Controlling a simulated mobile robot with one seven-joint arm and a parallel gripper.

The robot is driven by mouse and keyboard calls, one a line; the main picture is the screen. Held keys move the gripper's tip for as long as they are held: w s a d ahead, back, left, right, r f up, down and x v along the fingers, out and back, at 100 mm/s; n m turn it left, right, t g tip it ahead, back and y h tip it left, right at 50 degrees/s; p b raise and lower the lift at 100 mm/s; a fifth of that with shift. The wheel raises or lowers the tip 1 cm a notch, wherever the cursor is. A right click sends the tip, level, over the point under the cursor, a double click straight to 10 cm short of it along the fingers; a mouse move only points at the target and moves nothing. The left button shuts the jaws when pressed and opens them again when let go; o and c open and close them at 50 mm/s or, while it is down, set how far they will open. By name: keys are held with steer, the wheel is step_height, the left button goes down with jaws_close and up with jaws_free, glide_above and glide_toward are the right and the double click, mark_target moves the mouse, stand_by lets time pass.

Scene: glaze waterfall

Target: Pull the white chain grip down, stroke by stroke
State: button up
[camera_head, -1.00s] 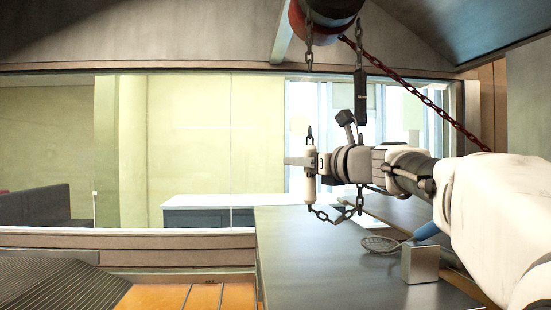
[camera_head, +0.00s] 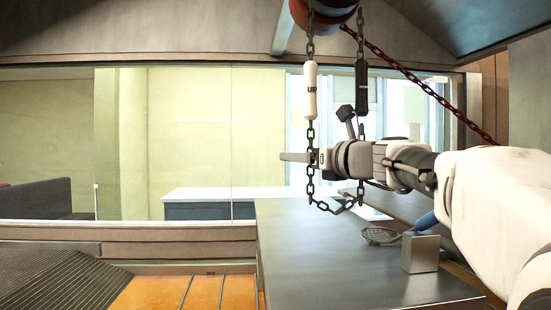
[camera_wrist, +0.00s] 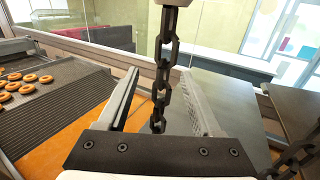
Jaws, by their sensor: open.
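The white chain grip (camera_head: 311,88), marked "UP", hangs upright on a dark chain (camera_head: 310,135) at the upper middle of the head view. My gripper is open and level, pointing left. The bare chain below the grip runs down between the fingers, and in the wrist view the chain links (camera_wrist: 162,85) pass between the two spread fingers. A dark grip (camera_head: 361,86) hangs to the right on the other side of the chain, at about the white grip's height. The chain loop's bottom shows below my gripper.
A red drum (camera_head: 325,12) is above, with a dark red chain (camera_head: 410,75) slanting right. A grey counter (camera_head: 340,260) below carries a metal block (camera_head: 420,253) and a round strainer (camera_head: 380,236). Ring-shaped pieces (camera_wrist: 28,77) lie on a ridged conveyor (camera_wrist: 60,105).

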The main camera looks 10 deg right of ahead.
steer(key=b+v, duration=0.1)
steer(key=v, duration=1.6)
steer(key=shift+s, duration=0.2)
steer(key=shift+d, duration=0.1)
